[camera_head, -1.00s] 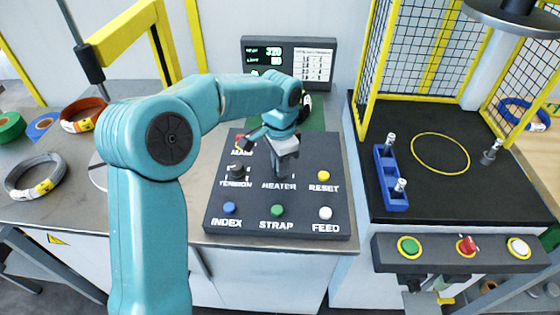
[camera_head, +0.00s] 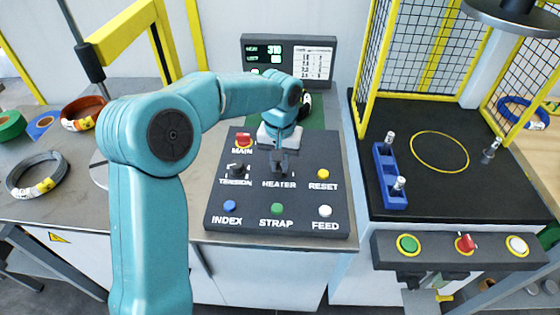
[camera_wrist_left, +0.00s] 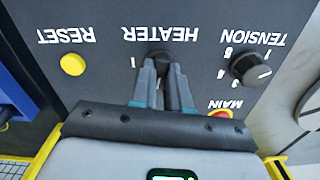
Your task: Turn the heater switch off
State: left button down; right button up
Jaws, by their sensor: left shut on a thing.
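The control panel (camera_head: 300,200) is a dark box with labelled controls. My left gripper (camera_head: 279,172) is over its middle, at the HEATER label. In the left wrist view my left gripper (camera_wrist_left: 163,78) is shut on the heater switch (camera_wrist_left: 158,56), a dark knob mostly hidden between the fingers. A mark "1" shows beside the knob, but its pointer cannot be made out. My right gripper is not in view.
The tension knob (camera_head: 236,171) and red main switch (camera_head: 243,140) are left of the heater switch. The yellow reset button (camera_head: 323,174) is right of it. Blue index (camera_head: 229,205), green strap (camera_head: 277,208) and white feed (camera_head: 325,211) buttons line the front. A display (camera_head: 288,58) stands behind.

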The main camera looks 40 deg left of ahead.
aim_at(280, 166)
pick_arm(q)
jog(key=shift+n, duration=0.9)
jog(key=c, duration=1.1)
grip_release()
jog(key=shift+r, duration=0.1)
notch_tip(280, 166, up, 16)
jog(key=p, duration=0.2)
jog(key=shift+r, duration=0.1)
